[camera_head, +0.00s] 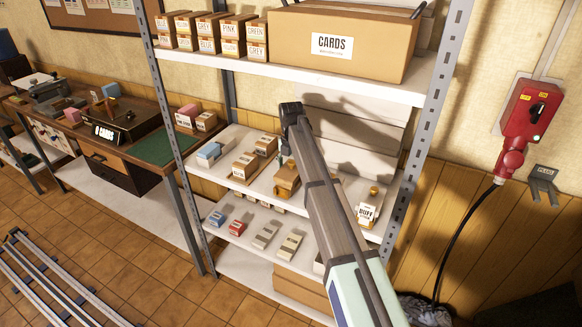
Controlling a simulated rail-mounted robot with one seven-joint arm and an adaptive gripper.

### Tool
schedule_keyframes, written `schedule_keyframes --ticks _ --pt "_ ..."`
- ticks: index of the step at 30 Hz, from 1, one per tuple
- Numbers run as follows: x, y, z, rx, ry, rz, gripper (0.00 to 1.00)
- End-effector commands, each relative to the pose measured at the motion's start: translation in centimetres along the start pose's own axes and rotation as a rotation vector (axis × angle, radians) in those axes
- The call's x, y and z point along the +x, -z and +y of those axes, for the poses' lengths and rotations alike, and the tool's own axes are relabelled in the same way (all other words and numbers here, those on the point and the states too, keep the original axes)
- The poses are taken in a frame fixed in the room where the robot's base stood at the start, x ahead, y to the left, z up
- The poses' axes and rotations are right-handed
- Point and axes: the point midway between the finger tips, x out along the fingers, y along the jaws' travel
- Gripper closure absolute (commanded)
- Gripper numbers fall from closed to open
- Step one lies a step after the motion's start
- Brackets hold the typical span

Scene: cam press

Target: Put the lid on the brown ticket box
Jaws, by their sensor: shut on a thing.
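My arm reaches up from the lower right to the middle shelf, and my gripper (285,160) hangs down at its far end, partly behind the arm. It is shut on a small brown piece (286,172), which looks like the lid. Just under it is a brown box (287,187) on the shelf, which looks like the ticket box. At this size I cannot tell whether the piece touches the box or is held just above it. The arm hides part of the shelf to the right of the box.
Tan boxes (245,166) and a blue box (208,154) stand left on the middle shelf. A box marked BUFF (367,213) stands right. Small boxes (265,236) fill the lower shelf. Above, the upper shelf (345,86) holds a large CARDS box (340,45). A metal post (428,110) rises at right.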

Motion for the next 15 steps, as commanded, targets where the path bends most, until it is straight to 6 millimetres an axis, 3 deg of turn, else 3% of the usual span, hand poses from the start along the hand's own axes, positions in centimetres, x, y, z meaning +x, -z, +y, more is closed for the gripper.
schedule_keyframes --ticks 13,14,15 --pt "0.19 -0.01 0.01 0.000 0.000 0.000 0.54" --pt "0.19 -0.01 0.00 0.000 0.000 0.000 0.18" --pt "0.19 -0.01 0.00 0.000 0.000 0.000 0.04"
